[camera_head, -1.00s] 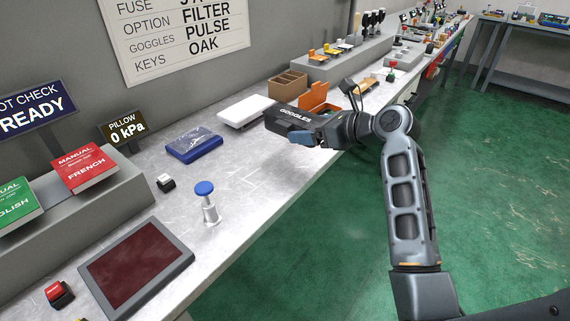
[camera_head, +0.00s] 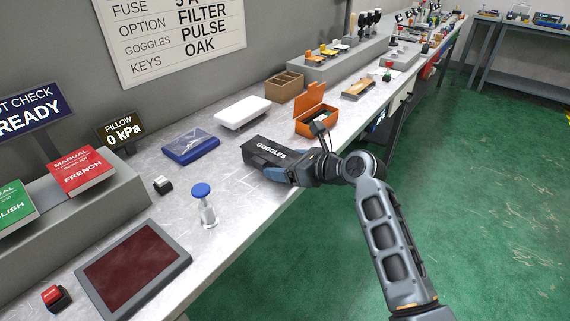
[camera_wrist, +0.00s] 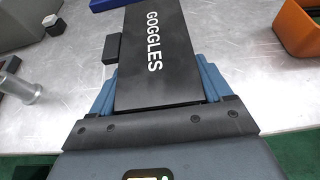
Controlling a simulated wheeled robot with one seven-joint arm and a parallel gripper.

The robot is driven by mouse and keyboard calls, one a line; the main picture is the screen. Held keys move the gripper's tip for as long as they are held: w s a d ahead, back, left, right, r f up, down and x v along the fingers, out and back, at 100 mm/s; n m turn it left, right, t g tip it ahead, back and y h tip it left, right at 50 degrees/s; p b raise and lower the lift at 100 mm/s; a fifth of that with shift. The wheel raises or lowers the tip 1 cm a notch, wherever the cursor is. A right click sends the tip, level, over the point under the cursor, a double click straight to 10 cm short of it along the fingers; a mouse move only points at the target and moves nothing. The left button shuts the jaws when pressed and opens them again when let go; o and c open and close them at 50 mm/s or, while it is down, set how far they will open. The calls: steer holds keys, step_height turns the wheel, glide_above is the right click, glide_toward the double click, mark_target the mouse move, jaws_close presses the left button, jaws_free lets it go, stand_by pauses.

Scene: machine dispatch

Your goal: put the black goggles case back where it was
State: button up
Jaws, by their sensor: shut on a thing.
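The black goggles case (camera_head: 270,149), lettered GOGGLES, is in my gripper (camera_head: 283,170) at the front part of the bench. In the wrist view the case (camera_wrist: 155,60) lies between the two blue fingers of my gripper (camera_wrist: 155,85), which is shut on it. A thin pale outline (camera_head: 245,184) shows on the bench top just below and left of the case in the head view. The case looks low over the bench; I cannot tell whether it touches.
A blue-topped plunger (camera_head: 204,205) and a dark-red screen panel (camera_head: 133,268) are nearer. The bench's front edge runs beneath my arm.

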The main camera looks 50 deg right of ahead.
steer(key=o, duration=1.2)
steer(key=shift+f, duration=0.1)
steer(key=shift+o, duration=0.2)
steer(key=v, duration=1.2)
steer(key=s+a+f+n+g+h, duration=0.1)
steer(key=s+a+f+n, duration=0.35)
steer(key=a+n, duration=0.2)
steer(key=s+a+f+n+h, duration=0.2)
steer(key=s+a+f+n, duration=0.1)
steer(key=s+a+n, duration=0.4)
steer(key=s+a+r+n+t+y, duration=0.1)
steer(key=s+a+r+n, duration=0.3)
steer(key=n, duration=0.7)
steer(key=s+a+r+n+t+y, duration=0.1)
steer(key=s+a+r+n, duration=0.3)
steer(key=s+n, duration=0.5)
steer(key=shift+s+a+n+y, duration=0.3)
steer(key=shift+a+n, duration=0.55)
steer(key=shift+n, duration=0.2)
